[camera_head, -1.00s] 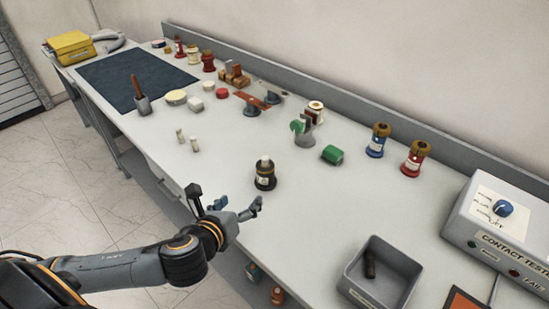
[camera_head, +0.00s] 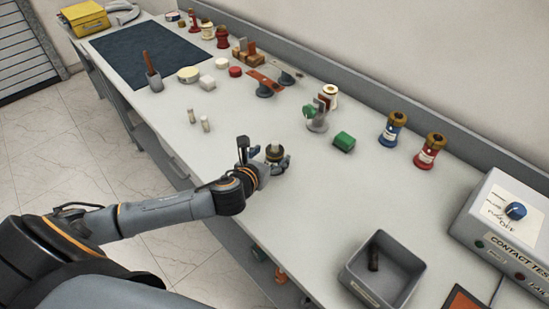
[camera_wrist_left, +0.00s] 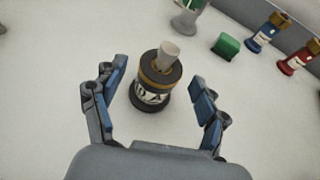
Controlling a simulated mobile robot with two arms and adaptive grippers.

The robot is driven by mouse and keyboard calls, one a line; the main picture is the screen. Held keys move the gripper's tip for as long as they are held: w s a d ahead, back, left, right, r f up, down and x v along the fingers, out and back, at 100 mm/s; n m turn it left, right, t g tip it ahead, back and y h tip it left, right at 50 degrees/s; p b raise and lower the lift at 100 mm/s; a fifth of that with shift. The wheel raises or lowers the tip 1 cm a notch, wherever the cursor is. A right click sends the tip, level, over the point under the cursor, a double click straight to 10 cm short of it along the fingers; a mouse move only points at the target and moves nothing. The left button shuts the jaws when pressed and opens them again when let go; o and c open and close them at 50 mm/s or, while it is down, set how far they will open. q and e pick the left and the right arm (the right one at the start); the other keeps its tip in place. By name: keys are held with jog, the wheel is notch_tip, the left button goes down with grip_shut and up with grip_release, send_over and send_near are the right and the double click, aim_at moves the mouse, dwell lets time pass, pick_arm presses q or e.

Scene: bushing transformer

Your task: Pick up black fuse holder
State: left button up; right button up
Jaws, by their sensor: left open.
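The black fuse holder (camera_wrist_left: 153,88) stands upright on the bench, with a white label, a brownish ring and a pale fuse in its top. In the head view the holder (camera_head: 274,153) is mostly hidden behind my left gripper (camera_head: 264,155). In the left wrist view my left gripper (camera_wrist_left: 160,98) is open, with one blue-padded finger on each side of the holder. Gaps show between the fingers and the holder. My right gripper is not in view.
Blue (camera_head: 392,130) and red (camera_head: 430,151) bushings stand to the right. A grey bin (camera_head: 381,272) with a dark piece inside is at front right. Two small pale fuses (camera_head: 198,120) stand at left.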

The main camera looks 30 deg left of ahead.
aim_at(273, 153)
pick_arm(q)
jog(key=x, duration=0.3)
jog(key=shift+w, duration=0.1)
jog(key=shift+f, duration=0.1)
jog(key=c, duration=1.4)
jog(key=shift+c, duration=0.2)
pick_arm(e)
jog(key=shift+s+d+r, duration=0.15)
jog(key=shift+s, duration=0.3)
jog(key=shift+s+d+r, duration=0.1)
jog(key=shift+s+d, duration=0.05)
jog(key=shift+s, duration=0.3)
